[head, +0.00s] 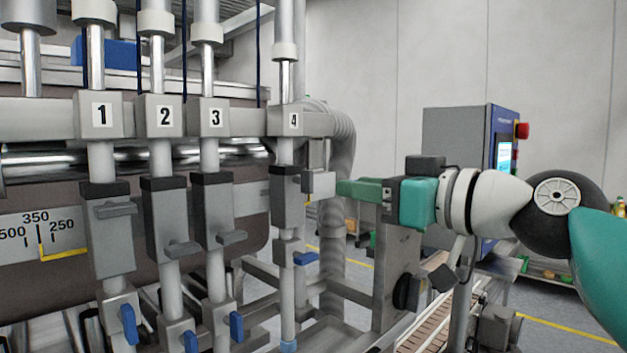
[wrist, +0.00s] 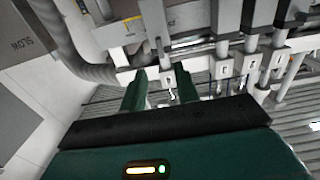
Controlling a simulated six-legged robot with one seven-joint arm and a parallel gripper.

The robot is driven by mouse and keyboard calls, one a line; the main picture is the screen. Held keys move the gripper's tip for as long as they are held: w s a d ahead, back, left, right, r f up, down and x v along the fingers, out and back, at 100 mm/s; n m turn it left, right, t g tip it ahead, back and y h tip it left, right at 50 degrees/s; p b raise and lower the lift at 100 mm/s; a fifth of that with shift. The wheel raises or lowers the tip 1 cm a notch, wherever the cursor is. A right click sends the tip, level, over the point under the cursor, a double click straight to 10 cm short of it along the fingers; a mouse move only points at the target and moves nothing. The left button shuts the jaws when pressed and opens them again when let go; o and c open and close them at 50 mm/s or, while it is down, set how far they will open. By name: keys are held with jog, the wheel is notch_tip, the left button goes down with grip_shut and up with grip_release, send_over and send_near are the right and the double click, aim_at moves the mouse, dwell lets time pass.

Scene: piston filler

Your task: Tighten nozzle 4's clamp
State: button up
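Nozzle 4 (head: 293,121) is the rightmost upright nozzle in the head view. On its stem is a grey, black-topped block (head: 285,188), with a small grey piece (head: 318,183) at its right side. A blue lever (head: 305,258) sits lower on the same stem. I cannot tell for sure which part is the clamp. My gripper (head: 342,187) reaches in from the right, level with the grey piece, its green fingers close to it. In the wrist view the fingers (wrist: 160,90) are apart, with small grey parts visible in the gap. Contact cannot be made out.
Nozzle 1 (head: 102,114), nozzle 2 (head: 165,115) and nozzle 3 (head: 215,117) stand to the left with grey handles and blue levers. A ribbed hose (head: 343,140) curves down behind nozzle 4. A blue-grey control cabinet (head: 460,140) stands behind my arm; a conveyor (head: 440,322) runs below.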

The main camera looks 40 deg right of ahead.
aim_at(312, 180)
jog(key=w, duration=0.9)
jog(key=shift+a, duration=0.2)
grip_shut()
